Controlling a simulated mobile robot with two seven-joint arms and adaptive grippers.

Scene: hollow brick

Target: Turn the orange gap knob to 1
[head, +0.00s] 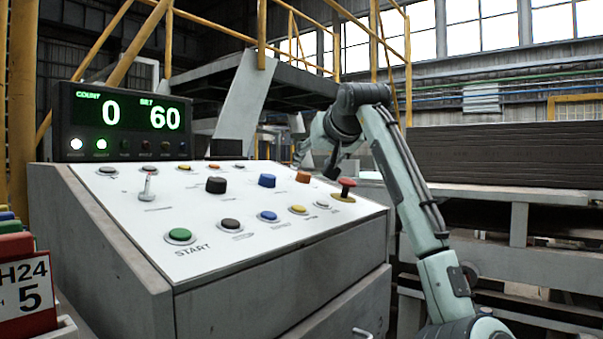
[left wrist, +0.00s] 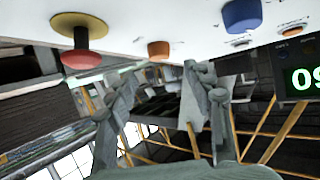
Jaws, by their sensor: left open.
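The orange knob (head: 303,177) sits in the back row of knobs on the sloping white panel (head: 215,250), between a blue knob (head: 267,180) and the red mushroom button (head: 346,186). Its pointer and scale marks are too small to read. My left gripper (head: 302,158) is just behind it at the panel's far edge, small and partly hidden. In the left wrist view the open, empty fingers (left wrist: 158,82) point toward the orange knob (left wrist: 158,50), which lies between their lines, apart from both tips. My right gripper is not in view.
The red mushroom button (left wrist: 85,58) and blue knob (left wrist: 241,16) flank the orange knob in the left wrist view. A black knob (head: 216,185) and several buttons share the panel. A count display (head: 124,120) reading 0 and 60 stands at its back left.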

